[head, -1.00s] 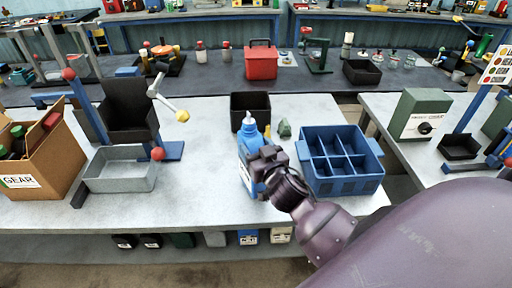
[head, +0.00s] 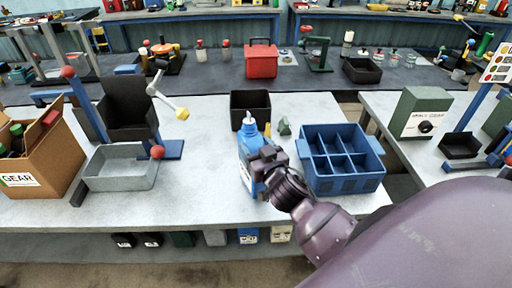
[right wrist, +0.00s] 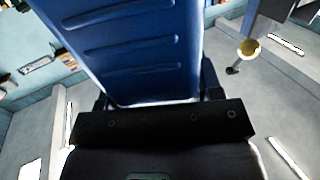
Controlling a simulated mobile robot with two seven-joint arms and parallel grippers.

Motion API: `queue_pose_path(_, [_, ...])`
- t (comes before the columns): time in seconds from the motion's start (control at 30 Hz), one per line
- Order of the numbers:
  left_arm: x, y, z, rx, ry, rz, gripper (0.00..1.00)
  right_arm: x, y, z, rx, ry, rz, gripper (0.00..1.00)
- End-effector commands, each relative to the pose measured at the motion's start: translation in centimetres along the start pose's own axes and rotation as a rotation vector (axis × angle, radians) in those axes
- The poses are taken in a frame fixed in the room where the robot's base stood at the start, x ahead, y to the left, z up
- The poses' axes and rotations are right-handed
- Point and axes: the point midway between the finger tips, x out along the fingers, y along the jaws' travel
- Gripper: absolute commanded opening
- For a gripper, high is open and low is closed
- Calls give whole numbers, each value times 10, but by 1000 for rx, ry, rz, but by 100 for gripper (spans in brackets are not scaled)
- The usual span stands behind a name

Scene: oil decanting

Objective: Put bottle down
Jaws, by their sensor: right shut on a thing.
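A blue bottle (head: 247,157) with a pale grey-white cap and nozzle stands upright at the front middle of the white table (head: 205,185). My right gripper (head: 265,163) is shut on the bottle from its right side. In the right wrist view the bottle's ribbed blue side (right wrist: 130,50) fills the upper middle, between the dark fingers of the gripper (right wrist: 155,105). The bottle's base is at or very near the tabletop; I cannot tell whether it touches. My left gripper is not in view.
A blue divided crate (head: 345,185) stands close to the right of my gripper. A black bin (head: 250,100) and a small grey-green piece (head: 284,127) are behind the bottle. A grey tray (head: 120,178) and a cardboard box (head: 50,170) are at left. The table between tray and bottle is clear.

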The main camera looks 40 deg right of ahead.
Motion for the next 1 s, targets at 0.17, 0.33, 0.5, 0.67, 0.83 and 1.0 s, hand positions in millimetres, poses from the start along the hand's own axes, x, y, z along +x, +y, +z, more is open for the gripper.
queue_pose_path(0.17, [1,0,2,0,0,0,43,0,0,0,0,6,-1,0])
queue_pose_path(0.33, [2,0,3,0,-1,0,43,0,0,2,0,6,-1,61])
queue_pose_path(0.5, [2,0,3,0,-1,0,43,0,0,3,0,4,-1,87])
queue_pose_path(0.67, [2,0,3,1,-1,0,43,0,0,3,0,2,-1,89])
queue_pose_path(0.83, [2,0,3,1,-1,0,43,0,0,6,0,-4,1,89])
queue_pose_path(1.0, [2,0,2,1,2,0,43,-12,0,7,1,-4,1,89])
